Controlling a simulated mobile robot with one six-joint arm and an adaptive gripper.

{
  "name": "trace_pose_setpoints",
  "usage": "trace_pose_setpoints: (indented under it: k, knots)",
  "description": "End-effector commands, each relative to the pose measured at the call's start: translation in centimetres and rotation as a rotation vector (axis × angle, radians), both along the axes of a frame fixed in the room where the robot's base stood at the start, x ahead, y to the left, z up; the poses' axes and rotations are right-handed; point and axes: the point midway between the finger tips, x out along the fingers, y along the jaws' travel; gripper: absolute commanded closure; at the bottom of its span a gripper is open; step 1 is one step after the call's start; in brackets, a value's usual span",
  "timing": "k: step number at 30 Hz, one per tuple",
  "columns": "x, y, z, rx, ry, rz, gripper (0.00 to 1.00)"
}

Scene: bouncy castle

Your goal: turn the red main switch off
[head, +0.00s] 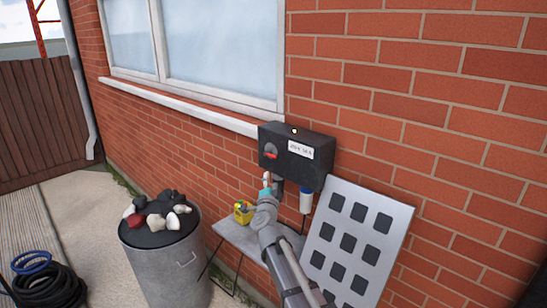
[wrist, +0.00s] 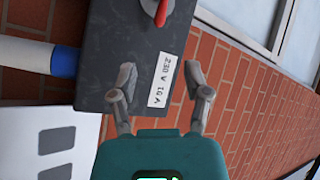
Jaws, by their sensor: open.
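The red main switch (head: 271,154) is on the front of a dark grey box (head: 310,170) on the brick wall. In the head view its red handle looks roughly level on a grey round base. In the wrist view the red switch (wrist: 161,13) is cut off by the top edge, on the dark box (wrist: 115,60) beside a white label (wrist: 165,73) reading 230 V 16 A. My gripper (head: 266,178) is just below the box's left part. In the wrist view my gripper (wrist: 160,76) has its fingers apart, with the label between them and nothing held. The switch lies beyond the fingertips.
A blue and white connector (head: 306,197) hangs under the box. A white panel with dark squares (head: 325,230) leans on the wall at right. A small table (head: 240,236) carries a yellow container (head: 243,213). A metal bin (head: 165,260) topped with stones stands left.

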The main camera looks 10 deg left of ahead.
Motion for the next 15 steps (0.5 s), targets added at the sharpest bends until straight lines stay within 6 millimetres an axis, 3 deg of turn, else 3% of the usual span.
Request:
trace_pose_setpoints:
  k: [8, 15]
  knots:
    - [0.4, 0.1, 0.1, -0.001, 0.000, 0.002, 0.38]
    - [2.5, 0.2, 0.6, -0.001, 0.001, 0.001, 0.38]
